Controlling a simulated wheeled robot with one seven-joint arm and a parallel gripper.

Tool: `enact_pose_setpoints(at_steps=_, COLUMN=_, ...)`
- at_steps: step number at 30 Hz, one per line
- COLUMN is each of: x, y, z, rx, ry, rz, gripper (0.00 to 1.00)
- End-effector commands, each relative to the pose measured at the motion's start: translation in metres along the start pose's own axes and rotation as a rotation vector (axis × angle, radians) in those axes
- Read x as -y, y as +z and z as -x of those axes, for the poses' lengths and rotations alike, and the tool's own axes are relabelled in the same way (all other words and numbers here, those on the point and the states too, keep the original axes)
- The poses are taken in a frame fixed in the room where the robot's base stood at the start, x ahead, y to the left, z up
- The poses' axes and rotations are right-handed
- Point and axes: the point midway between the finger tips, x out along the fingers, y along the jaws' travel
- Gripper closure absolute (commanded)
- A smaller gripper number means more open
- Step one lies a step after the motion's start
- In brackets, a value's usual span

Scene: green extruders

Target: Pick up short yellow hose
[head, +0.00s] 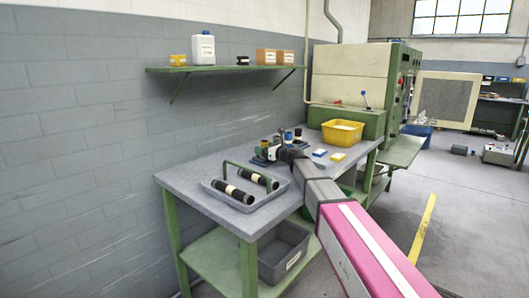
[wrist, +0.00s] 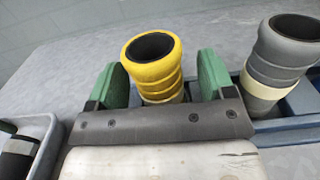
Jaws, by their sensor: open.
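The short yellow hose (wrist: 153,62) stands upright in the wrist view, a ribbed tube with a dark hollow top and a pale band low down. My gripper (wrist: 162,80) is open, with one green finger on each side of the yellow hose. A gap shows between the hose and the right finger; the left finger is very close to it, and I cannot tell whether they touch. The hose's foot is hidden behind my gripper. In the head view my gripper (head: 289,153) is at the group of upright hoses on the table, small and partly hidden by my arm.
A grey ribbed hose (wrist: 280,60) stands in a blue holder (wrist: 300,103) close to the right finger. A grey tray (head: 212,184) with black hoses lies at the table's front left. A yellow bin (head: 343,133) stands farther back. Bare table (head: 183,177) lies left of the hoses.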

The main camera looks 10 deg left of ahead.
Motion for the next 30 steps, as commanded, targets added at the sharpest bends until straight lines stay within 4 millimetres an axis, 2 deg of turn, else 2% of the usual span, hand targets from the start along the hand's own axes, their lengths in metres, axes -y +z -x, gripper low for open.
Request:
enact_pose_setpoints(at_steps=1, x=0.000, y=0.000, z=0.000, rx=0.000, ry=0.000, rz=0.000, gripper=0.24)
enact_pose_setpoints(at_steps=2, x=0.000, y=0.000, z=0.000, rx=0.000, ry=0.000, rz=0.000, gripper=0.31)
enact_pose_setpoints(at_steps=6, x=0.000, y=0.000, z=0.000, rx=0.000, ry=0.000, rz=0.000, gripper=0.77)
enact_pose_setpoints(at_steps=9, x=0.000, y=0.000, z=0.000, rx=0.000, ry=0.000, rz=0.000, gripper=0.84)
enact_pose_setpoints(at_steps=20, x=0.000, y=0.006, z=0.000, rx=0.001, ry=0.000, rz=0.000, gripper=0.84)
enact_pose_setpoints(at_steps=25, x=0.000, y=0.022, z=0.000, rx=0.001, ry=0.000, rz=0.001, gripper=0.84)
enact_pose_setpoints(at_steps=28, x=0.000, y=0.040, z=0.000, rx=0.002, ry=0.000, rz=0.002, gripper=0.84)
enact_pose_setpoints(at_steps=29, x=-0.002, y=0.045, z=0.002, rx=0.002, ry=0.000, rz=0.001, gripper=0.84)
enact_pose_setpoints(at_steps=30, x=-0.014, y=0.049, z=0.010, rx=0.001, ry=0.002, rz=0.002, gripper=0.84)
